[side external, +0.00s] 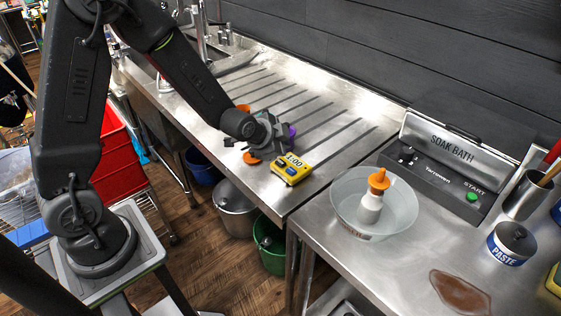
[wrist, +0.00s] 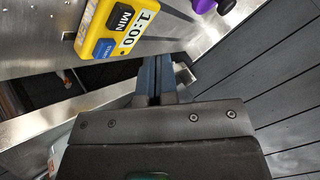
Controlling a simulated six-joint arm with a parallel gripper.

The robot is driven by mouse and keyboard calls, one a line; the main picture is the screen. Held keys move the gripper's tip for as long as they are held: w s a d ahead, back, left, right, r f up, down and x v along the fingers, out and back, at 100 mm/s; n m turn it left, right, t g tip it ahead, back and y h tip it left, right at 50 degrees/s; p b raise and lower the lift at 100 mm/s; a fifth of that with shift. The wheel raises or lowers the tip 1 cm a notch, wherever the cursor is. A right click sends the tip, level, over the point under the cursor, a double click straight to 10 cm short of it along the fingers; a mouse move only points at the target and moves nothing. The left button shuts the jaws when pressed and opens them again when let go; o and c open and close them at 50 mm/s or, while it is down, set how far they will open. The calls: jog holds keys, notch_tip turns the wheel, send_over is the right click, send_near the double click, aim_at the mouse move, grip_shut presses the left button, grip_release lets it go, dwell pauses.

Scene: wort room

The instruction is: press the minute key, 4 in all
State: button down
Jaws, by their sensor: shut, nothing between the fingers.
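The yellow timer (side external: 291,170) sits on the steel drainboard near its front edge, and its display reads 1:00. In the wrist view the timer (wrist: 97,32) is at the upper left, with a dark MIN key (wrist: 121,17) and a blue key (wrist: 104,48) beside the display. My gripper (side external: 275,146) is beside the timer, on its left in the side view. In the wrist view its fingers (wrist: 167,62) are shut and empty, apart from the MIN key. The exact height of the fingertips above the drainboard is hard to tell.
An orange item (side external: 251,158) and a purple item (side external: 292,131) lie close to my gripper. A clear bowl (side external: 345,190) holding an orange-capped bottle (side external: 373,195) stands to the right, before the soak bath (side external: 440,160). The ribbed drainboard behind is mostly clear.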

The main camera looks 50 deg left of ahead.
aim_at(281, 163)
jog(key=shift+r, duration=1.3)
dwell(1.5)
notch_tip(281, 163, up, 4)
jog(key=shift+f, duration=0.1)
jog(key=shift+f, duration=0.15)
jog(key=shift+f, duration=4.3)
jog(key=shift+f, duration=0.4)
